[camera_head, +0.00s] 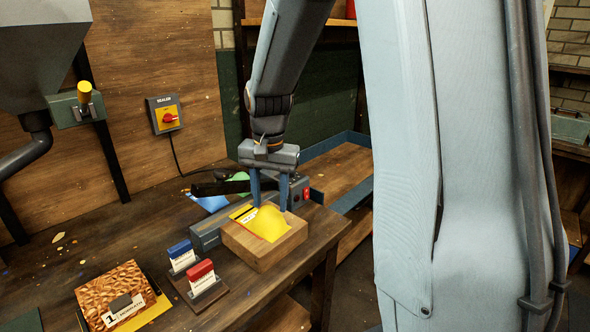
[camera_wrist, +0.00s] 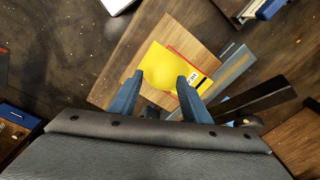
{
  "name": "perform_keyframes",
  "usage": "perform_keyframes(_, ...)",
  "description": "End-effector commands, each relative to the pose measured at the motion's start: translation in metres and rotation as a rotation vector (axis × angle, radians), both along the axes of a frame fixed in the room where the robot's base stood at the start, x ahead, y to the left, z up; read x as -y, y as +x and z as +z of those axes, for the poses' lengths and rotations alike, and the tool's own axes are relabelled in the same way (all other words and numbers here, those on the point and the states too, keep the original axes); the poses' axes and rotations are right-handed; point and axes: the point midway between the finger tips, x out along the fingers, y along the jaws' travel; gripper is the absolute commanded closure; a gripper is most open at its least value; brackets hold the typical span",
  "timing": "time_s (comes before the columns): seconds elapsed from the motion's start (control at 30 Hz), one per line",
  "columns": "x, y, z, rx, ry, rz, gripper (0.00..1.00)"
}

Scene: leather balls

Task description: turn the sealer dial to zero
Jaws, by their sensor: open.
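A grey box labelled SEALER (camera_head: 164,114) with a red knob (camera_head: 169,118) on a yellow plate is mounted on the wooden wall panel at left. A cable runs down from it. The grey bench sealer (camera_head: 208,235) lies on the table behind a wooden block, with a black arm and a red switch (camera_head: 306,194) at its right end. I cannot make out a numbered dial. In the wrist view, the fingers (camera_wrist: 160,82) stand apart at either side of the packet's near end (camera_wrist: 160,62).
The wooden block (camera_head: 283,248) bears the packet. Blue and red stamps (camera_head: 196,268) stand to its left on a small stand. A brown patterned box (camera_head: 118,295) lies at front left. A grey hopper (camera_head: 40,50) hangs at upper left. The table's left part is mostly clear.

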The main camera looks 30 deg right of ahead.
Motion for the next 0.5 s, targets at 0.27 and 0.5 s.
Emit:
perform_keyframes(0.27,0.081,0.122,0.027,-0.038,0.040,-0.718,0.57)
perform_keyframes(0.5,0.131,0.169,0.046,-0.059,0.051,-1.143,0.57)
